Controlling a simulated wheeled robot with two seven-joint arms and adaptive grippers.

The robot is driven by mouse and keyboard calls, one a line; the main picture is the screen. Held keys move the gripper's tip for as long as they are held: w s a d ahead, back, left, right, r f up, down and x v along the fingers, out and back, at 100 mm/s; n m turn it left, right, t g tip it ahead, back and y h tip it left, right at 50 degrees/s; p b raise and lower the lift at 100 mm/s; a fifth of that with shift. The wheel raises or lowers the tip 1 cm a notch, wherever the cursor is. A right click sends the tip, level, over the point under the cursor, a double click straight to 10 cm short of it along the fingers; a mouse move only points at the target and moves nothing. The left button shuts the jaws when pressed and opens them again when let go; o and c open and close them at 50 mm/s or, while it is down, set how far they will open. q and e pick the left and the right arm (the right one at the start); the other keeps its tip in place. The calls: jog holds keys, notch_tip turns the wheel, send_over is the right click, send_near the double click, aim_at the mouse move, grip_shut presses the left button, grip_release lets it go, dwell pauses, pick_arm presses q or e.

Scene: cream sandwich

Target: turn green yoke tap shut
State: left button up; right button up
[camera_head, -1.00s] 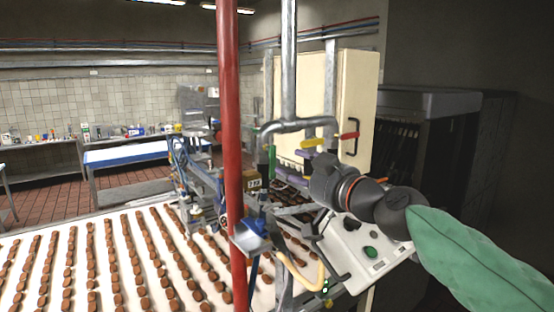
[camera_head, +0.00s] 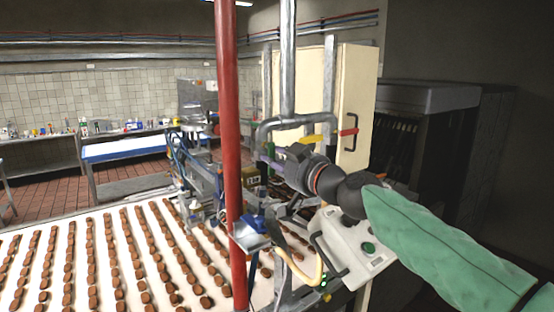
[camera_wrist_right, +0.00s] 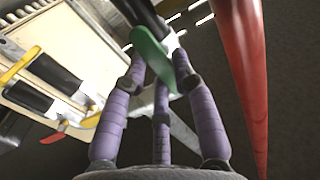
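The green tap handle (camera_wrist_right: 153,55) shows in the right wrist view, in front of and between the purple fingertips of my right gripper (camera_wrist_right: 160,72). The fingers are extended and spread, and I cannot tell whether they touch the handle. My left gripper is not in view.
A yellow handle (camera_head: 313,139) and a red handle (camera_head: 349,132) sit on the same pipework, right of my gripper. A red vertical pole (camera_head: 230,170) stands close on the left. Below are a control box (camera_head: 350,240) and a conveyor (camera_head: 110,300) with rows of brown pieces.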

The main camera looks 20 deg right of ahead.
jog(key=shift+a+m, duration=0.1)
jog(key=shift+m, duration=0.2)
grip_shut()
jog(key=m, duration=0.2)
jog(key=a+m+p, duration=0.1)
jog(key=m, duration=0.5)
jog(key=shift+s+a+r+p, duration=0.2)
jog(key=shift+s+a+p, duration=0.1)
jog(key=shift+s+a+r+m+p, duration=0.1)
jog(key=shift+a+r+m+p, duration=0.3)
jog(key=shift+m, duration=1.15)
jog(key=shift+s+d+r+m+p, duration=0.1)
jog(key=shift+m+p, duration=0.5)
jog(key=shift+m, duration=1)
jog(key=shift+a+r+m+p, duration=0.25)
jog(key=shift+m+p, duration=0.25)
jog(key=shift+m, duration=1.05)
jog(key=o, duration=1)
grip_release()
jog(key=shift+o, duration=0.2)
jog(key=v, duration=1.2)
